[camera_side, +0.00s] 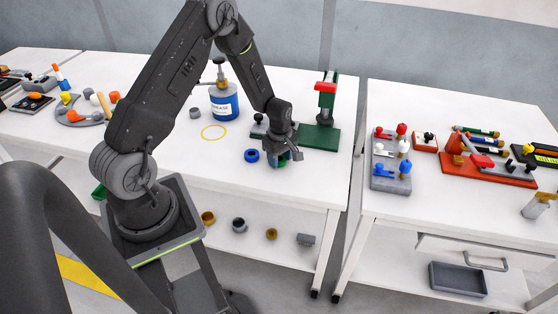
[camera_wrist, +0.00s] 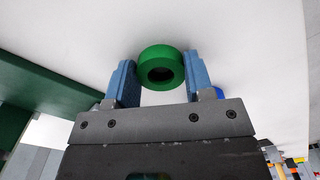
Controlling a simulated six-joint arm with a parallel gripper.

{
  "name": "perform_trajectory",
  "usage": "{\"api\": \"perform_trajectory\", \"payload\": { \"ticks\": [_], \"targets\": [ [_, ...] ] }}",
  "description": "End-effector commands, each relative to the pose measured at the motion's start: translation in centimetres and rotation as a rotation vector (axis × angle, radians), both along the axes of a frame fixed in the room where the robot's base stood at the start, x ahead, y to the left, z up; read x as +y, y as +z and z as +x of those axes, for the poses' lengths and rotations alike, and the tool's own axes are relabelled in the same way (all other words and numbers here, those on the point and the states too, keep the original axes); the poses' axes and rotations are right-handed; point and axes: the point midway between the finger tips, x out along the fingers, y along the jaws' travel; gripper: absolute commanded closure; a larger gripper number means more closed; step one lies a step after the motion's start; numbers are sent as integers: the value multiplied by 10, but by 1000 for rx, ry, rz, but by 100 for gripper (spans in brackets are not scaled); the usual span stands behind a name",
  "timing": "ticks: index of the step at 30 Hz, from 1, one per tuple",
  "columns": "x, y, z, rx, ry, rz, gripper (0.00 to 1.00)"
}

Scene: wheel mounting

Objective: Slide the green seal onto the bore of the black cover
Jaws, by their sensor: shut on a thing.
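The green seal (camera_wrist: 161,68) is a thick ring with a dark hole, held between the two blue fingers of my gripper (camera_wrist: 160,80) in the wrist view. In the side view my gripper (camera_side: 284,158) is low over the front of the white table, and only a bit of the green seal (camera_side: 282,164) shows below it. A dark part with a knob (camera_side: 258,126) sits just behind my gripper, partly hidden by my arm. I cannot tell whether it is the black cover.
A blue ring (camera_side: 251,156) lies just left of my gripper. A green press with a red top (camera_side: 326,100) stands behind right. A blue grease can (camera_side: 224,104) and a yellow ring (camera_side: 213,132) are to the left. A gap separates the right-hand table (camera_side: 440,220).

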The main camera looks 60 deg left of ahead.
Motion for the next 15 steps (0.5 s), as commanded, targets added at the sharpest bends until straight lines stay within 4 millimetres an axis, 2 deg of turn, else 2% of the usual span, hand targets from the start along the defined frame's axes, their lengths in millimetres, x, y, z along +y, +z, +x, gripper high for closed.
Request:
{"api": "perform_trajectory", "payload": {
  "ticks": [1,3,11,15],
  "targets": [
    [0,0,0,0,0,0,69],
    [0,0,0,0,0,0,75],
    [0,1,0,-1,0,0,75],
    [0,9,0,-2,0,0,75]
  ]
}}
